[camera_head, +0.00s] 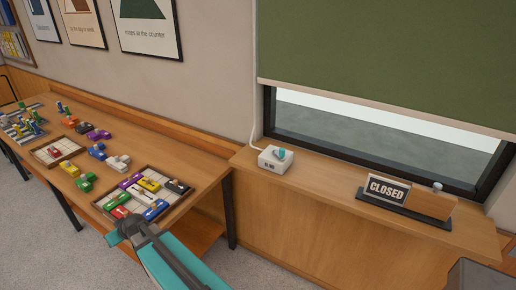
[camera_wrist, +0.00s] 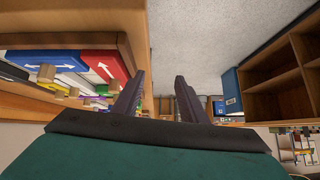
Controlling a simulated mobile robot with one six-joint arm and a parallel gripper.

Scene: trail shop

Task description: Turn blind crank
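The blind crank is a small white box (camera_head: 275,161) with a teal knob (camera_head: 281,153) on top, standing on the wooden window ledge. A white cord runs from it up the wall beside the window. The green blind (camera_head: 390,60) hangs partly lowered, with glass showing below its pale bottom bar. My gripper (camera_head: 118,233) is in front of the game table's near end, left of and well apart from the crank. In the wrist view my gripper (camera_wrist: 159,78) has its two dark fingers apart with nothing between them. The crank is not seen in the wrist view.
A wooden tray (camera_head: 188,205) of coloured blocks lies close to my gripper; its red and blue pieces also show in the wrist view (camera_wrist: 105,66). A CLOSED sign (camera_head: 387,189) on a dark base stands right of the crank. The ledge between them is clear.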

